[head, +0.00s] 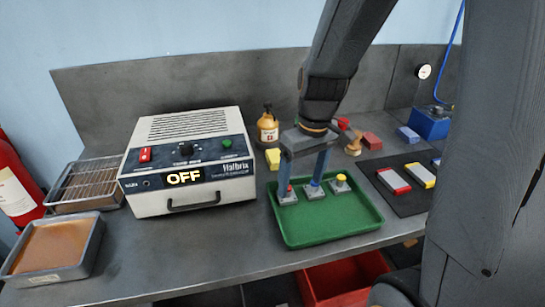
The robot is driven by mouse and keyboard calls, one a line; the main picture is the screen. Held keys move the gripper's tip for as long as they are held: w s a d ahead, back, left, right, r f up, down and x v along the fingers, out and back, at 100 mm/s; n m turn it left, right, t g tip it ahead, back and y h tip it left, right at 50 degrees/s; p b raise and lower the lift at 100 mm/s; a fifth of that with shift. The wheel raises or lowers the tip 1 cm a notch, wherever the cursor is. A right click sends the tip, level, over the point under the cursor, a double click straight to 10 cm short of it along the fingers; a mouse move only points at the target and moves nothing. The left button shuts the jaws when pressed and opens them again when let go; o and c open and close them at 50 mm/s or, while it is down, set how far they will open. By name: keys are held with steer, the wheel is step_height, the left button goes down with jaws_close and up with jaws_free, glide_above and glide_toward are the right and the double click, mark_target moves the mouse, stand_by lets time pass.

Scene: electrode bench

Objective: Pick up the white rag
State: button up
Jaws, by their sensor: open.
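I see no white rag in the head view; my arm hides part of the bench. My gripper (301,184) points down over the green tray (330,233), with its two fingers apart. I see nothing held between the fingers.
A white power box (190,160) reading OFF stands left of the tray. A wire rack (85,185) and a pan of brown liquid (52,248) are at far left. A brown bottle (267,127) stands behind. A dark mat (405,198) with blocks is right; a red bin (345,280) is below.

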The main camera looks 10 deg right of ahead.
steer(key=w+d+n+y, duration=0.1)
steer(key=w+n+y, duration=0.1)
steer(key=w+n, duration=0.7)
steer(key=n+y+p, duration=0.1)
steer(key=n+y, duration=0.3)
steer(key=n, duration=0.1)
glide_toward(277, 155)
steer(key=a, duration=0.1)
steer(key=shift+w+a+f+g+p, duration=0.2)
steer(key=shift+a+f+p, duration=0.1)
steer(key=shift+f, duration=0.2)
steer(key=shift+w+a+f+g+p, duration=0.2)
steer(key=shift+a+f, duration=0.15)
steer(key=shift+f, duration=0.2)
steer(key=shift+d+p+x, duration=0.15)
steer(key=shift+p+x, duration=0.7)
steer(key=shift+x, duration=0.6)
steer(key=shift+d+p+x, duration=0.15)
steer(key=shift+p+x, duration=0.65)
steer(key=shift+x, duration=0.65)
steer(key=shift+f, duration=0.2)
steer(key=c, duration=0.9)
